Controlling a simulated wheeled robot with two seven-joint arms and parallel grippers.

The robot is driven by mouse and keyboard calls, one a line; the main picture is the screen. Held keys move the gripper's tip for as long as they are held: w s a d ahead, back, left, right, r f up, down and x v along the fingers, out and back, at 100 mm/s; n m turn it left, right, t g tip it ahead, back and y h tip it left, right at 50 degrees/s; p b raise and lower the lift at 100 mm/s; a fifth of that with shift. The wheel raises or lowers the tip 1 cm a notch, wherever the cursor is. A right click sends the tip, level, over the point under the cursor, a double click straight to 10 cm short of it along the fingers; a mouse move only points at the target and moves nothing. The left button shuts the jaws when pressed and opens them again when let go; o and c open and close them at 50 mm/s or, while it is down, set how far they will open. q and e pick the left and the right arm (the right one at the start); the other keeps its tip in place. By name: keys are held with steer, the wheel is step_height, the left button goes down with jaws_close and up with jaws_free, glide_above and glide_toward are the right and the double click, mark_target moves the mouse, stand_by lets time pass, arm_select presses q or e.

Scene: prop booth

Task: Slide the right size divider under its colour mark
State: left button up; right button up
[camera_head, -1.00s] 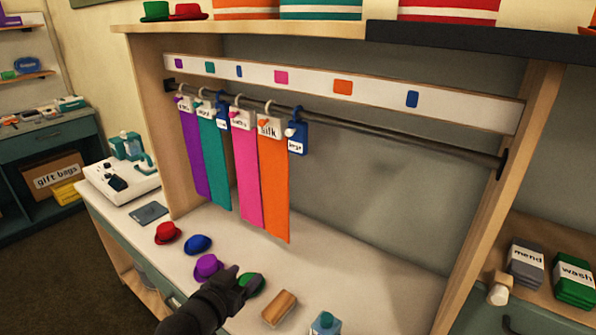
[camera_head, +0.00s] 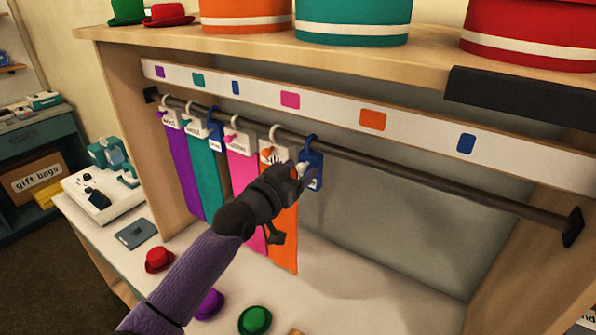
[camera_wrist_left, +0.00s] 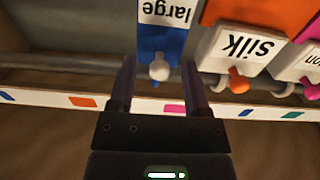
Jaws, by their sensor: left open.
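The blue large divider (camera_head: 316,172) hangs on the rail (camera_head: 420,177) just right of the orange silk banner. In the left wrist view the large divider (camera_wrist_left: 163,40) shows upside down, with a white knob (camera_wrist_left: 159,70). My left gripper (camera_wrist_left: 158,78) is open, its fingers on either side of the knob; I cannot tell whether they touch it. In the head view the left gripper (camera_head: 300,174) partly covers the divider. Another blue divider (camera_head: 215,130) hangs between the teal and pink banners. Blue marks (camera_head: 466,143) and (camera_head: 235,87) are on the white strip (camera_head: 420,128) above. My right gripper is not in view.
Purple (camera_head: 182,165), teal (camera_head: 206,175), pink (camera_head: 241,170) and orange (camera_head: 287,245) banners hang left of the large divider. The rail to its right is clear up to the end bracket (camera_head: 572,227). Small hats (camera_head: 255,320) lie on the counter below.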

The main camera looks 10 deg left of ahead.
arm_select(q)
steer(key=shift+w+d, duration=0.1)
steer(key=shift+w, duration=0.05)
jaws_close()
stand_by(1.4)
